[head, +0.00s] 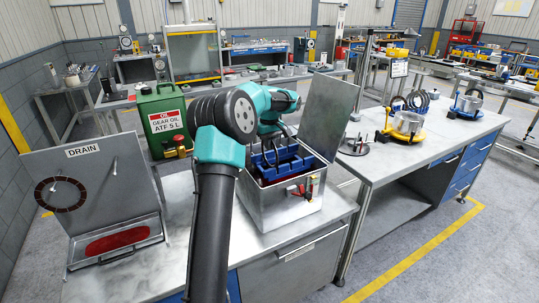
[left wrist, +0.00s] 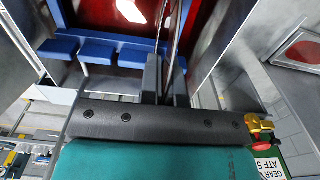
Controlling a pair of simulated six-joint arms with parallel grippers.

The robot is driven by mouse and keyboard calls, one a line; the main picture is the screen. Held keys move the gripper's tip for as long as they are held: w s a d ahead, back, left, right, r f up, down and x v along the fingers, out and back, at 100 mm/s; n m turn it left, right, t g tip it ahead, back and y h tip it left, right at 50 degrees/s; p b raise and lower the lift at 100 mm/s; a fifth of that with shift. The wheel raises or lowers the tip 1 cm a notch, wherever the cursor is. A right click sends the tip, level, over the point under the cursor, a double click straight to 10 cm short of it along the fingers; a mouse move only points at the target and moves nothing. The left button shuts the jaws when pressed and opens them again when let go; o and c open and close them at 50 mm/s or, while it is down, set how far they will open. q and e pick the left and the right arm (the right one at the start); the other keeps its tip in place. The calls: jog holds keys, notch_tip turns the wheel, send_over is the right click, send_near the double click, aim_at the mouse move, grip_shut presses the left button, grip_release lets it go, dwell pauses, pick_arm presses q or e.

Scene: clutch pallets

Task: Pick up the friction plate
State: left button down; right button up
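My left gripper (left wrist: 166,88) is over the open metal box (head: 258,207) on the near bench. My right gripper is not in view.
The box's raised lid (head: 327,108) stands at its right. A DRAIN panel with a tray (head: 118,240) of red liquid stands at the left. A green gear oil can (head: 165,115) is behind. The right bench (head: 432,137) carries a yellow-based fixture (head: 404,125).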

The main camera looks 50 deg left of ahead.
pick_arm(q)
jog(key=shift+r, duration=0.15)
dwell(0.3)
notch_tip(320, 180, up, 10)
jog(key=shift+f, duration=0.1)
dwell(0.3)
dwell(0.4)
